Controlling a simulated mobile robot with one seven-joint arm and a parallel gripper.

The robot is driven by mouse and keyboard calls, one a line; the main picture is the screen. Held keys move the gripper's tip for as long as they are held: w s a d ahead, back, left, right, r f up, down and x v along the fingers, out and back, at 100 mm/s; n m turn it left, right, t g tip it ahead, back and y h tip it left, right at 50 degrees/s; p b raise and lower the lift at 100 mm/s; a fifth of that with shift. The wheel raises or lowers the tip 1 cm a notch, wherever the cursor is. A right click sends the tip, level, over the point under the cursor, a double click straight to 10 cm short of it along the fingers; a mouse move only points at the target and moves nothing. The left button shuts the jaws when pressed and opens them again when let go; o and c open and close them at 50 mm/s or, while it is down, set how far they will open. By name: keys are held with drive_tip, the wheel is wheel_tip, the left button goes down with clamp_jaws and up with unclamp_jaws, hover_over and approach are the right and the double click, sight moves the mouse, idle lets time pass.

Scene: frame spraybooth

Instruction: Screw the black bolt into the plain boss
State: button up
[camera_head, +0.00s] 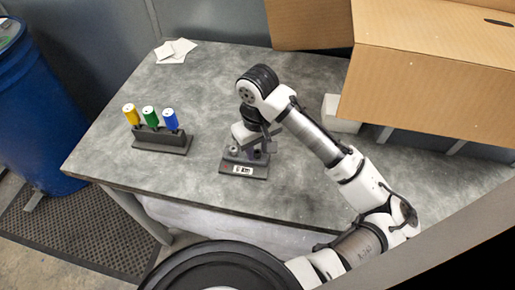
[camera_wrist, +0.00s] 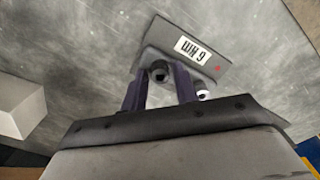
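The dark fixture (camera_head: 243,169) stands on the table; in the wrist view its plate (camera_wrist: 180,25) has a white "6 Nm" label and a red dot. The black bolt (camera_wrist: 159,71) shows head-on in the wrist view, between the purple fingertips of my gripper (camera_wrist: 159,76). The fingertips flank its head closely, and my gripper looks shut on it. The bolt is over the fixture's side away from the red dot; the plain boss there is mostly hidden. A silver boss (camera_wrist: 203,94) on the red-dot side also shows in the head view (camera_head: 234,151). Thread contact is hidden.
A dark rack (camera_head: 162,142) with yellow, green and blue-capped holders stands to the left. A large cardboard box (camera_head: 430,75) is at the right, with a white block (camera_head: 341,116) beside it. White papers (camera_head: 175,50) lie at the back. Table between rack and fixture is clear.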

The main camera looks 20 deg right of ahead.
drive_tip(key=n+b, duration=0.1)
drive_tip(key=n, duration=0.4)
drive_tip(key=c, duration=0.6)
drive_tip(key=shift+r+m+p, duration=0.2)
drive_tip(key=shift+m+p, duration=0.2)
drive_tip(key=shift+p, duration=0.2)
drive_tip(key=shift+m+p, duration=0.85)
drive_tip(key=shift+m, duration=0.25)
drive_tip(key=shift+f+m, duration=0.2)
drive_tip(key=shift+m, duration=0.5)
